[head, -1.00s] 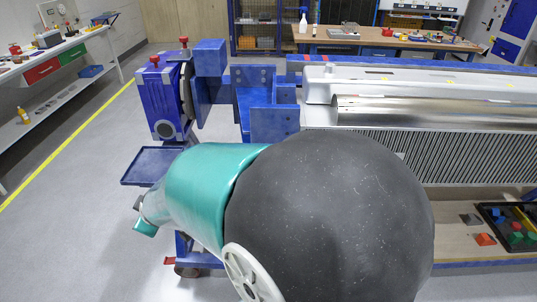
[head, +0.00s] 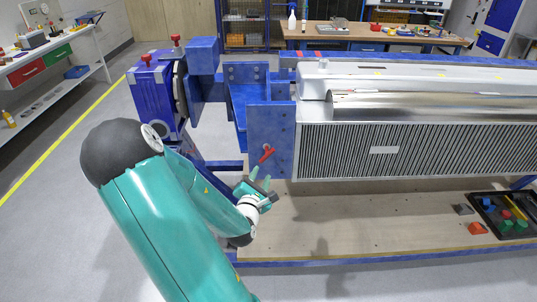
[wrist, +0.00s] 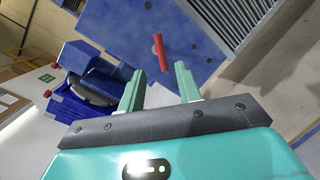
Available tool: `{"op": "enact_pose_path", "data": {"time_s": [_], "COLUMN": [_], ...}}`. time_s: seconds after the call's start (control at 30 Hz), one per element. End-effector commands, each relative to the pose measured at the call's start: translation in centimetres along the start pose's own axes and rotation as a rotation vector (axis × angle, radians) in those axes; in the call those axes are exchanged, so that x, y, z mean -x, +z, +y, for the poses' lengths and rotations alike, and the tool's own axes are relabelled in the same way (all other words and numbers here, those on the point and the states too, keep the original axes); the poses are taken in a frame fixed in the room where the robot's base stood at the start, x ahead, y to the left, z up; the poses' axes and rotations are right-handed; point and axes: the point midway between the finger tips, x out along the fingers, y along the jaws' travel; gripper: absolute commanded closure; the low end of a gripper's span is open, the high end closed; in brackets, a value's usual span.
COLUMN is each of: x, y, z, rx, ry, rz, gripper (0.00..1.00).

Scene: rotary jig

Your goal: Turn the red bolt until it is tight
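The red bolt (head: 266,154) sits on the front face of a blue plate (head: 270,125) at the left end of the large silver machine. In the wrist view the bolt shows as a red bar (wrist: 160,52) on the blue plate, ahead of my fingers and roughly between them. My gripper (head: 261,176) is just below and in front of the bolt in the head view. In the wrist view my gripper (wrist: 160,84) has its two green fingers apart with nothing between them. The fingers appear apart from the bolt.
The silver machine (head: 420,150) with a ribbed front extends to the right. A wooden board (head: 350,215) lies below it, mostly bare. A black tray (head: 508,215) of coloured blocks lies at the right. A blue rotary unit (head: 155,95) stands at the left.

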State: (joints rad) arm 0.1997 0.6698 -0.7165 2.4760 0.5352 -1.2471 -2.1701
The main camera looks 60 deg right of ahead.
Motion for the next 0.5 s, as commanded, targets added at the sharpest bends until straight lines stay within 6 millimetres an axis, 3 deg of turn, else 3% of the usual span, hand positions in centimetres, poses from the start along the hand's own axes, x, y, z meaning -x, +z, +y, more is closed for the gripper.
{"op": "enact_pose_path", "data": {"time_s": [0.5], "x": [-9.7], "y": [-0.2], "z": [0.1], "rx": [-0.004], "ry": [-0.001], "rz": [0.0], "gripper": [0.66]}}
